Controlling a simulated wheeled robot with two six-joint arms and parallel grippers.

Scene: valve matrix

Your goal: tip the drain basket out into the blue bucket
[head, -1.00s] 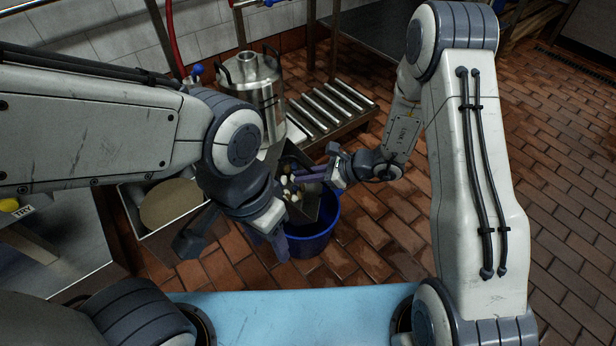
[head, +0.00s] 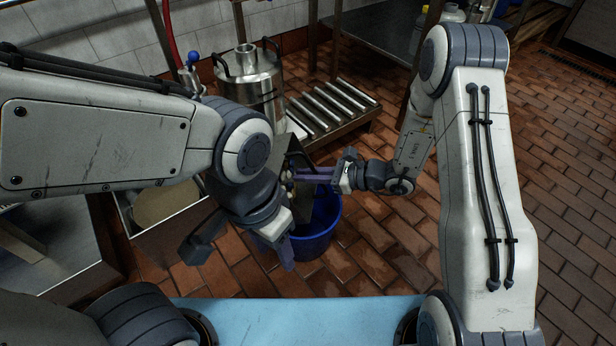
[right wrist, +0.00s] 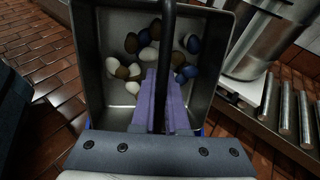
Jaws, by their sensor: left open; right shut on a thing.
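The drain basket (right wrist: 118,113) is a dark grey metal box with a bar handle (right wrist: 168,40) across it. Several white, brown and blue egg-shaped pieces (right wrist: 150,56) lie in it, as the right wrist view shows. My right gripper (right wrist: 166,100), with purple fingers, is shut on the handle. In the head view my right gripper (head: 314,176) holds the basket over the blue bucket (head: 318,244), which stands on the floor; my left arm hides much of the basket. My left gripper (head: 284,254) is open, pointing down in front of the bucket's left side, apart from the basket.
A steel pot (head: 250,80) stands behind the bucket, beside a low roller rack (head: 335,106). A metal sink or trough (head: 170,237) is at left, partly behind my left arm. The brick floor (head: 390,250) right of the bucket is clear.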

